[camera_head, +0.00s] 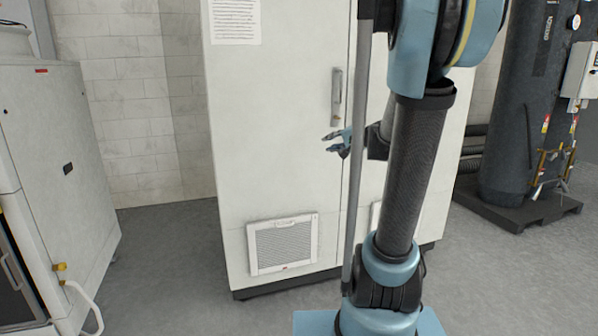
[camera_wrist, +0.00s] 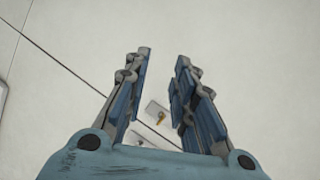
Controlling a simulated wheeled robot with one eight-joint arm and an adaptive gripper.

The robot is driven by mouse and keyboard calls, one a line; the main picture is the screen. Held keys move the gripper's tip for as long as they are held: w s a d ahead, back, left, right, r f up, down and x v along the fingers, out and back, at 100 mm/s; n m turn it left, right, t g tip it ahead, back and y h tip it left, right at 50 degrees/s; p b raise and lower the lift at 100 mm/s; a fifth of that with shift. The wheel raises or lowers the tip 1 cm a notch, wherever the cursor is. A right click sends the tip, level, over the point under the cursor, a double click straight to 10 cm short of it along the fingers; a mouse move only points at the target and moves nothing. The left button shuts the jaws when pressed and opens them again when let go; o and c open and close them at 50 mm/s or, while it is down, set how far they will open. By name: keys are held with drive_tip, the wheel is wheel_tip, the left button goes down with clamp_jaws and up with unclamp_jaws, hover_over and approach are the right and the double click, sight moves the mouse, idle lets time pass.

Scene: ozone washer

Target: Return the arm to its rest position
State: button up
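My gripper (camera_head: 335,142) shows partly beyond my arm in the head view, in front of the white cabinet (camera_head: 280,175) and just below its door handle (camera_head: 337,97). In the wrist view my gripper (camera_wrist: 162,75) has its two blue-padded fingers apart, with nothing between them. Beyond the fingers is a pale surface with a dark seam and a small plate with a yellowish part (camera_wrist: 158,113). My arm covers part of the cabinet's right side.
A white machine (camera_head: 50,150) with a pale hose (camera_head: 85,305) stands at the left. A dark tank (camera_head: 520,100) stands on a dark base at the right. The cabinet has a vent grille (camera_head: 283,245) low down. Grey floor (camera_head: 165,260) is clear between machine and cabinet.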

drive_tip(key=s+a+f+n+g+h, duration=0.1)
drive_tip(key=s+f+n+g, duration=0.2)
drive_tip(key=s+f, duration=0.45)
drive_tip(key=s+a+f+n+g+h, duration=0.1)
drive_tip(key=s+a+f+n+g, duration=0.2)
drive_tip(key=s, duration=0.8)
drive_tip(key=s+d+f+n+g+h, duration=0.1)
drive_tip(key=s+d+f, duration=0.3)
drive_tip(key=s, duration=0.4)
drive_tip(key=s+d+f+n+g+h, duration=0.1)
drive_tip(key=s+d+f+g+h, duration=0.2)
drive_tip(key=s, duration=0.5)
wheel_tip(320, 180, down, 4)
drive_tip(key=shift+s+d+r+h, duration=0.15)
drive_tip(key=shift+s+d+h, duration=0.2)
drive_tip(key=shift+d+h, duration=0.65)
drive_tip(key=shift+d, duration=0.15)
